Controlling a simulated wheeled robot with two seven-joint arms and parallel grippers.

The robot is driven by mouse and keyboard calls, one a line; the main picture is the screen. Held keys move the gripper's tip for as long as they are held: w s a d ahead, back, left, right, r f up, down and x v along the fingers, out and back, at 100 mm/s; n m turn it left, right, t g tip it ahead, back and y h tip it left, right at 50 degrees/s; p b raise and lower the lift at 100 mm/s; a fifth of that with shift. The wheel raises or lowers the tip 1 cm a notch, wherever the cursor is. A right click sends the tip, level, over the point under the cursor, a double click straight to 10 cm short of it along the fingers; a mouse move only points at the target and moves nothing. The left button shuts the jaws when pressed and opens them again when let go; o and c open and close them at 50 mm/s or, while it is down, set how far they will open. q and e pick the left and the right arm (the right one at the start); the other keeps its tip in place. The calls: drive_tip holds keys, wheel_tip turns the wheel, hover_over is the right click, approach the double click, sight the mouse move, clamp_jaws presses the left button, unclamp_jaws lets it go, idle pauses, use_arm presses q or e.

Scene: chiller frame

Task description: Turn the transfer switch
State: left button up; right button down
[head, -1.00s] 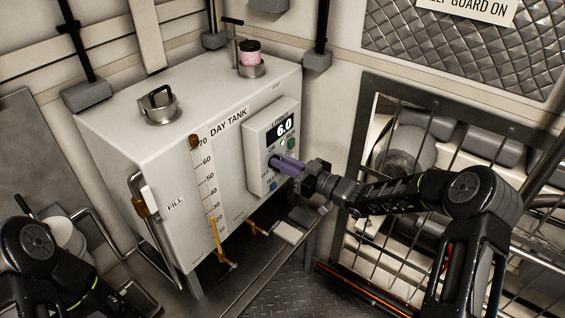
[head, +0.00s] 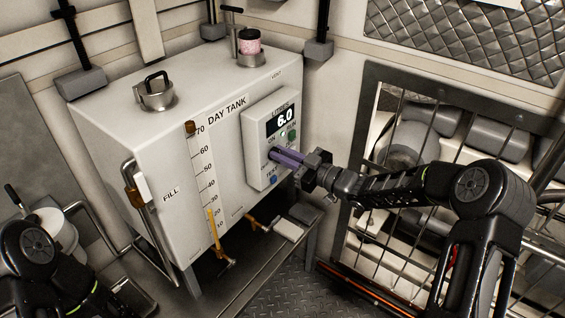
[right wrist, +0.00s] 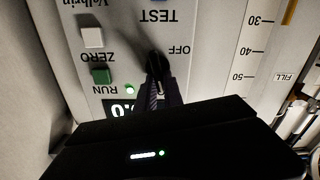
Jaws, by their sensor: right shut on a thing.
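The transfer switch is a dark knob (right wrist: 155,65) on the control box (head: 250,140) on the front of the white day tank. In the right wrist view it stands beside an upside-down OFF label. My right gripper (head: 274,154) has its purplish fingers at the panel, shut on the knob. The fingers hide most of the knob in the head view, and its exact pointing direction is hard to tell. The box display (head: 285,119) reads 6.0. My left arm shows at the lower left, but its gripper is not visible.
A green RUN button (right wrist: 102,76), a white ZERO button (right wrist: 92,38) and a blue TEST button (head: 273,180) sit close around the switch. A barred guard (head: 400,180) stands to the right.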

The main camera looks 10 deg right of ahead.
drive_tip(key=n+b, duration=0.5)
drive_tip(key=b, duration=0.2)
drive_tip(key=f+n+b, duration=0.1)
drive_tip(key=n+b, duration=0.4)
drive_tip(key=b, duration=0.2)
drive_tip(key=a+n+b, duration=0.1)
drive_tip(key=n+b, duration=0.4)
drive_tip(key=b, duration=0.2)
drive_tip(key=shift+s+f+b, duration=0.35)
drive_tip(key=shift+s, duration=0.05)
drive_tip(key=shift+n, duration=0.3)
drive_tip(key=c, duration=1.5)
unclamp_jaws()
drive_tip(key=shift+o, duration=0.2)
drive_tip(key=shift+d, duration=0.1)
drive_tip(key=v, duration=0.7)
drive_tip(key=shift+s+d+p, duration=0.2)
drive_tip(key=shift+s+p, duration=0.1)
